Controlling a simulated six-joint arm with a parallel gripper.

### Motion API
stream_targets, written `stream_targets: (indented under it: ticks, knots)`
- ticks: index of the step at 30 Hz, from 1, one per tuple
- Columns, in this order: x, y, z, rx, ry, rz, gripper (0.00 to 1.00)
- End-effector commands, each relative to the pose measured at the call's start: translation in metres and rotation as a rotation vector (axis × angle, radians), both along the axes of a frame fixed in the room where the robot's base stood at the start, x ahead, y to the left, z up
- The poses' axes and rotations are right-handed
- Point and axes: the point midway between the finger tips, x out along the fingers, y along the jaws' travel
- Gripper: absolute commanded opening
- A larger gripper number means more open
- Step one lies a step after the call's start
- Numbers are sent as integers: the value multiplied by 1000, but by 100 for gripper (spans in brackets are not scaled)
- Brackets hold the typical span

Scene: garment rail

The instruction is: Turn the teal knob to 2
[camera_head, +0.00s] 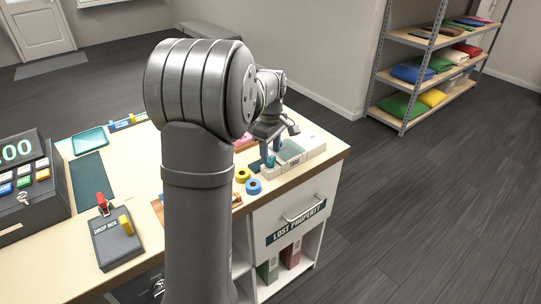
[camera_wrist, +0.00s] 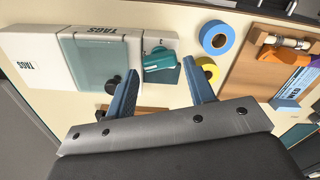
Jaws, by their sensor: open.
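A teal piece (camera_wrist: 160,62), which appears to be the knob, sits at the end of the white TAGS unit (camera_wrist: 108,32) in the wrist view. A pale part shows just above it; I cannot read any number or pointer setting. My gripper (camera_wrist: 160,77) is open, with one blue finger on each side of the teal piece. I cannot tell whether either finger touches it. In the head view my gripper (camera_head: 271,151) is low over the TAGS unit (camera_head: 300,154) at the counter's right end, and the teal piece (camera_head: 270,161) shows small by the fingers.
Blue tape (camera_head: 253,186) and yellow tape (camera_head: 242,174) lie close by on the counter. A wooden tray (camera_wrist: 262,68) with an orange tool is at the right in the wrist view. The drop box (camera_head: 116,240) and till (camera_head: 28,190) stand farther left.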

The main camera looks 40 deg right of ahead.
Motion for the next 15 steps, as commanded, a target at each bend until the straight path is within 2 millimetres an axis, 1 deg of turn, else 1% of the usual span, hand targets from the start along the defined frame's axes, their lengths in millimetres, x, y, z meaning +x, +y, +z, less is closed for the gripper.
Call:
stream_targets:
  ticks: [1,3,6,15]
  knots:
    - [0,0,-7,2,2,0,49]
    - [0,0,-15,2,2,0,49]
    - [0,0,-21,0,0,0,49]
    - [0,0,-23,-1,0,0,49]
